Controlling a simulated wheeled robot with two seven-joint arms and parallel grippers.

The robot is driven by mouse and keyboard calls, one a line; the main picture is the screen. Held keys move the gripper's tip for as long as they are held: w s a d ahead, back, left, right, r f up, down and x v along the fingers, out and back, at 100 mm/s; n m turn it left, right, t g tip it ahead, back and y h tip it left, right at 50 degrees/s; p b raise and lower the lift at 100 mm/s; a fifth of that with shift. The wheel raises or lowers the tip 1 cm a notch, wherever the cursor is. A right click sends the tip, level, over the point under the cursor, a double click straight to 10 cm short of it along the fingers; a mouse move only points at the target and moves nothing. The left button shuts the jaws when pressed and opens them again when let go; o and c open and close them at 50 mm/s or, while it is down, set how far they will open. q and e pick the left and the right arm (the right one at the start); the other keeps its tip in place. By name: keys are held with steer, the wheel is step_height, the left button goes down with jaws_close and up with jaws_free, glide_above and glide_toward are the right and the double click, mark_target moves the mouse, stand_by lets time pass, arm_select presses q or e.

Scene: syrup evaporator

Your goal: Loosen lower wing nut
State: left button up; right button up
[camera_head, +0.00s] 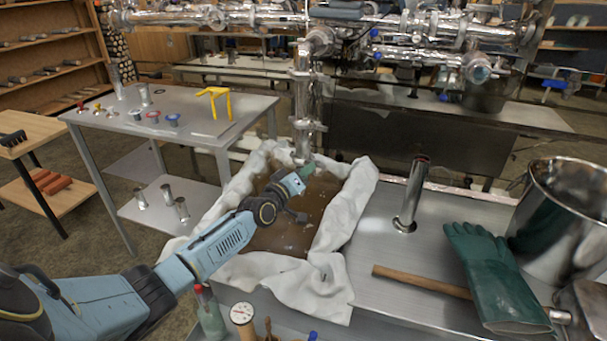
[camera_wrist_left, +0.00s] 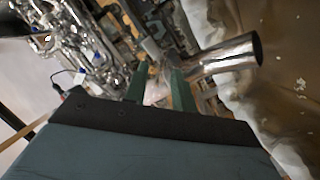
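A shiny vertical pipe (camera_head: 304,95) with clamps comes down over a cloth-edged pan of brown liquid (camera_head: 290,215). My left gripper (camera_head: 308,170), with green fingers, is beside the pipe's lower end, just above the pan. In the left wrist view, the fingers (camera_wrist_left: 157,68) stand apart with a visible gap. A small grey metal part lies just past their tips; I cannot tell whether it is the lower wing nut or whether the fingers touch it. A polished pipe end (camera_wrist_left: 230,58) is right of the fingers. The wing nut is too small to single out. My right gripper is out of view.
White cloth (camera_head: 345,205) rims the pan. To the right are an upright steel tube (camera_head: 412,190), a green glove (camera_head: 490,270), a wooden handle (camera_head: 420,282) and a steel pot (camera_head: 560,225). A grey table (camera_head: 190,100) with small parts stands at left.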

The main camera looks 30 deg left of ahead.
arm_select(q)
jaws_close()
